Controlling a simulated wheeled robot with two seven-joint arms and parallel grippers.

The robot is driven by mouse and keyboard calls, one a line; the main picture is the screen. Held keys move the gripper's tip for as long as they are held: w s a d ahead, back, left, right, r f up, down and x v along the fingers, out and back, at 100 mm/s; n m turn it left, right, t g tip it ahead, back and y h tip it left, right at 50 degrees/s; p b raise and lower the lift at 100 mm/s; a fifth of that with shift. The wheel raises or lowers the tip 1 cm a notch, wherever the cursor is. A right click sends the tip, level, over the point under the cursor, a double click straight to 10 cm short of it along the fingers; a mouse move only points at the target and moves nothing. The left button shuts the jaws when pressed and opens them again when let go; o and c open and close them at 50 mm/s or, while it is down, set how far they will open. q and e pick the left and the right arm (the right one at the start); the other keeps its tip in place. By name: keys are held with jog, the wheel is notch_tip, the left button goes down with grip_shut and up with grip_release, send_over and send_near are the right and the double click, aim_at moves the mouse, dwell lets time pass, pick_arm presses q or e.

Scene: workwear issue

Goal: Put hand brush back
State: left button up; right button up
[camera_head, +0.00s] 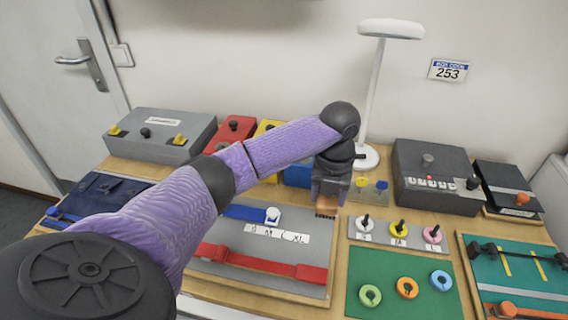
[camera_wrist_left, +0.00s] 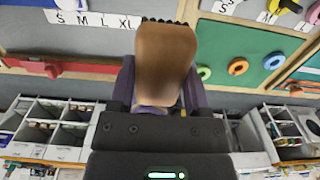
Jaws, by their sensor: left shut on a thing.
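The hand brush (camera_head: 326,211) has a light wooden body and dark bristles. My left gripper (camera_head: 328,192) is shut on it and holds it near the back right corner of the grey size board, beside the small knob panel. In the head view most of the brush is hidden by the gripper. In the left wrist view the brush (camera_wrist_left: 165,50) stands out between the two fingers, with its dark bristles at the far end. I cannot tell whether it touches the table. My right gripper is not in view.
The grey size board (camera_head: 210,265) carries blue and red straps. A green board (camera_head: 385,295) with coloured rings lies to the right. A white lamp (camera_head: 372,90) and a dark grey box (camera_head: 435,165) stand behind. A blue block (camera_head: 297,174) is close to the gripper's left.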

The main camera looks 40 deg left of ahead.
aim_at(323, 234)
pick_arm(q)
notch_tip(323, 234, down, 10)
jog(key=b, duration=0.3)
jog(key=shift+d, duration=0.1)
jog(key=o, duration=1.1)
notch_tip(323, 234, up, 11)
jog(key=p, duration=0.4)
jog(key=shift+w+r, duration=0.1)
jog(key=shift+r, duration=0.55)
